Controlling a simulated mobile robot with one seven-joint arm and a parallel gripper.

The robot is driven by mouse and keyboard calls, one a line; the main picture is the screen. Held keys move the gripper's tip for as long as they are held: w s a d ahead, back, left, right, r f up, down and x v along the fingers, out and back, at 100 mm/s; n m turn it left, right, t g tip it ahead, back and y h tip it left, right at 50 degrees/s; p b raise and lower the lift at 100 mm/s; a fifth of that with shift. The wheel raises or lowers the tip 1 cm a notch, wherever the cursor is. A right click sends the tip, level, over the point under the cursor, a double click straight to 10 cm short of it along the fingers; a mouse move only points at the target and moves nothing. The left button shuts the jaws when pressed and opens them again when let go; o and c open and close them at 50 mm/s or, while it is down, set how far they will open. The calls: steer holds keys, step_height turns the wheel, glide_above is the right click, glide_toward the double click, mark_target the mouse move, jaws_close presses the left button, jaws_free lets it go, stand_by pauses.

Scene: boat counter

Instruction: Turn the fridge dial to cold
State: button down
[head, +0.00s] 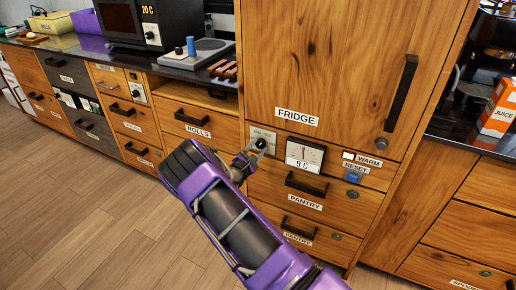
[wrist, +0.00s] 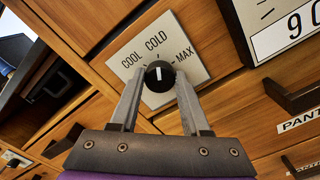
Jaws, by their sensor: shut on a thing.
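The fridge dial (wrist: 159,77) is a round black knob with a white mark, set on a pale plate (wrist: 190,50) lettered COOL, COLD and MAX. In the wrist view the white mark points up, roughly toward COLD. My gripper (wrist: 159,84) is shut on the dial, one finger on each side. In the head view my gripper (head: 251,155) reaches the plate (head: 263,136) below the FRIDGE label, and hides part of the dial area. The fridge door (head: 335,65) above is closed. The meter (head: 304,154) right of the dial reads 9 C.
A white WARM lamp (head: 348,156) and a blue RESET button (head: 353,177) sit right of the meter. PANTRY drawers with protruding black handles (head: 306,184) are just below. A ROLLS drawer (head: 197,120) is to the left. The wooden floor (head: 80,215) is clear.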

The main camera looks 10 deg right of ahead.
steer(key=shift+c, duration=1.9)
jaws_free()
steer(key=p+v, duration=0.1)
steer(key=v, duration=1.6)
steer(key=shift+s+p, duration=0.15)
steer(key=shift+p, duration=0.15)
steer(key=shift+a+r, duration=0.1)
steer(key=shift+a, duration=0.05)
